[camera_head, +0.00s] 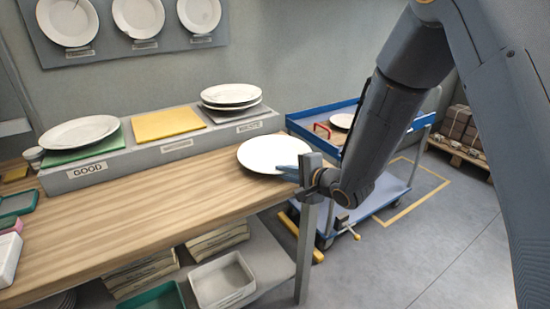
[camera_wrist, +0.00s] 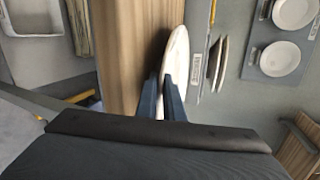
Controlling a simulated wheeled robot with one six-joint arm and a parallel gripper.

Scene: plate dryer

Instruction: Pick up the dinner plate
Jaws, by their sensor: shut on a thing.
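The white dinner plate (camera_head: 268,153) is at the right end of the wooden bench in the head view. My gripper (camera_head: 299,170) is shut on the plate's near right rim, at the bench's edge. In the wrist view the plate (camera_wrist: 177,50) shows nearly edge-on, with its rim between the two fingers of my gripper (camera_wrist: 161,98). I cannot tell whether the plate touches the bench top or is a little above it.
A grey ledge (camera_head: 115,166) behind the wooden bench (camera_head: 150,210) holds a plate on a green mat (camera_head: 95,152), a bare yellow mat (camera_head: 165,123) and stacked plates (camera_head: 231,95). A blue cart (camera_head: 385,195) with another plate stands right. Wall plates hang behind.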

